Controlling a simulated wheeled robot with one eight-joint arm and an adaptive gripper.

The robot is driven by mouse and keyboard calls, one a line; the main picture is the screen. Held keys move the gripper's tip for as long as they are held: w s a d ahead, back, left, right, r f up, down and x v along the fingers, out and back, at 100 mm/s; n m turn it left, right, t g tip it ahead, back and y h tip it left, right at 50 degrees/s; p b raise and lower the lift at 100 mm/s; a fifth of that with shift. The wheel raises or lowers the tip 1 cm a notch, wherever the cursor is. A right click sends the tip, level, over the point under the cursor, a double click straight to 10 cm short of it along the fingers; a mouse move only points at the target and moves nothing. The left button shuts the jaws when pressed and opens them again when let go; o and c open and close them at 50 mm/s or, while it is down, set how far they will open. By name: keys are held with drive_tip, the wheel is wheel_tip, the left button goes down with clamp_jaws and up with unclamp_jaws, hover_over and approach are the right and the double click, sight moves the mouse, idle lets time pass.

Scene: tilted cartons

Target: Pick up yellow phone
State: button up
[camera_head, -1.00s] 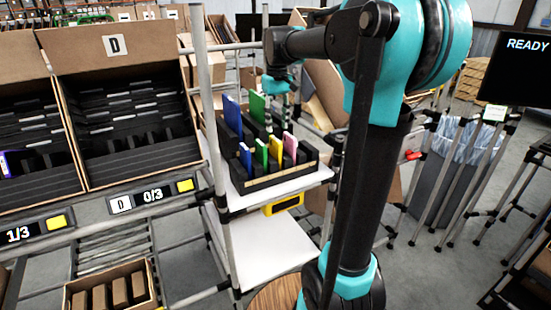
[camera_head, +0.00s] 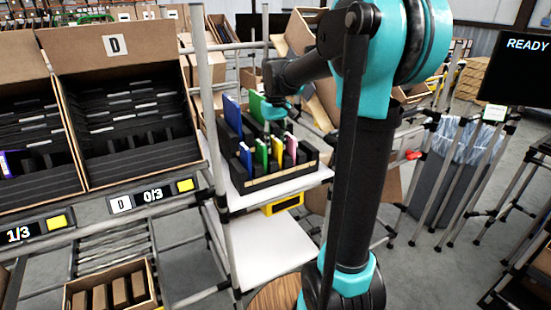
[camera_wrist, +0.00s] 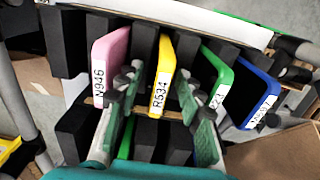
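The yellow phone (camera_head: 278,150) stands upright in a slot of the black rack (camera_head: 270,181), between a green phone (camera_head: 262,154) and a pink phone (camera_head: 291,148). In the wrist view the yellow phone (camera_wrist: 164,58) bears a label reading R534. My gripper (camera_wrist: 158,80) is open, with one finger on each side of the yellow phone. I cannot tell whether the fingers touch it. In the head view my gripper (camera_head: 275,122) is low over the rack, partly hidden by the phones.
A blue phone (camera_head: 245,158) stands at the front left of the rack. Taller blue (camera_head: 232,116) and green (camera_head: 254,109) pieces stand behind. The rack sits on a white shelf (camera_head: 300,183) with metal poles.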

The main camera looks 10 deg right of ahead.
clamp_jaws()
drive_tip(key=shift+r, duration=0.1)
